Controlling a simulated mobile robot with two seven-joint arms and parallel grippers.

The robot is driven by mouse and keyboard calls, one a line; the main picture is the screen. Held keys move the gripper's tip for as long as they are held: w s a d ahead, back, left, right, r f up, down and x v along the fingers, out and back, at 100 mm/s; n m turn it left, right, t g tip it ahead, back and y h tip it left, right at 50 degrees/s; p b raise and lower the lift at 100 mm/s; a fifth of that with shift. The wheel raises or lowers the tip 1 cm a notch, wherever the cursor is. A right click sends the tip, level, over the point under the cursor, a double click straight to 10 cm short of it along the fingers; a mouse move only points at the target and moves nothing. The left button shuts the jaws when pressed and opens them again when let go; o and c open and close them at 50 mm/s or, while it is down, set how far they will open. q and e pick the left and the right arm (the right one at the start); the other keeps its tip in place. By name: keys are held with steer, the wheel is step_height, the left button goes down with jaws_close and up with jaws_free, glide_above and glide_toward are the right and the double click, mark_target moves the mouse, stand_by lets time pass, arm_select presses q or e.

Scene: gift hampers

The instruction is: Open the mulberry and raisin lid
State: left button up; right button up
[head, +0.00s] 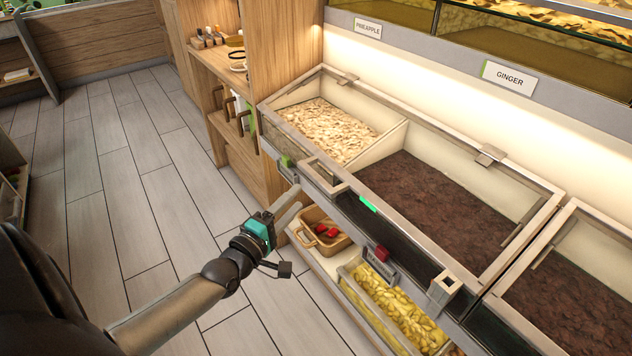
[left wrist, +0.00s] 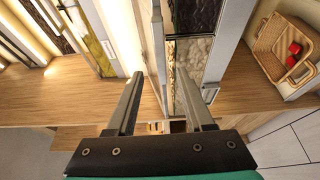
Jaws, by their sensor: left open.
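The mulberry and raisin lid (head: 430,130) is a clear panel in a pale frame. It looks shut over a bin with pale mulberries (head: 325,128) on the left and dark raisins (head: 440,205) on the right. A pale handle loop (head: 322,176) sits on its front edge. My left gripper (head: 293,203) is in front of the bin, just left of and below this handle. In the left wrist view its two fingers (left wrist: 160,74) are apart, with a pale bar between and beyond them; contact cannot be told. My right gripper is not in view.
A wicker basket (head: 322,228) with red items and a tub of yellow pieces (head: 400,305) stand on the shelf below. Another bin (head: 570,290) adjoins at right. Upper bins labelled ginger (head: 509,77) and pineapple (head: 368,28) are above. The floor (head: 110,180) at left is clear.

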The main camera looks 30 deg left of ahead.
mark_target(314, 180)
arm_select(q)
steer(key=w+b, duration=0.2)
steer(key=w, duration=0.5)
steer(key=shift+f, duration=0.1)
steer(key=shift+w+b, duration=0.45)
steer(key=shift+w, duration=0.85)
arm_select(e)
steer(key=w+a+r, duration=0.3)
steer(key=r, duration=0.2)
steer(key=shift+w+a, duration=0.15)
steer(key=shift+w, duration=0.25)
arm_select(q)
steer(key=shift+c, duration=0.4)
jaws_close()
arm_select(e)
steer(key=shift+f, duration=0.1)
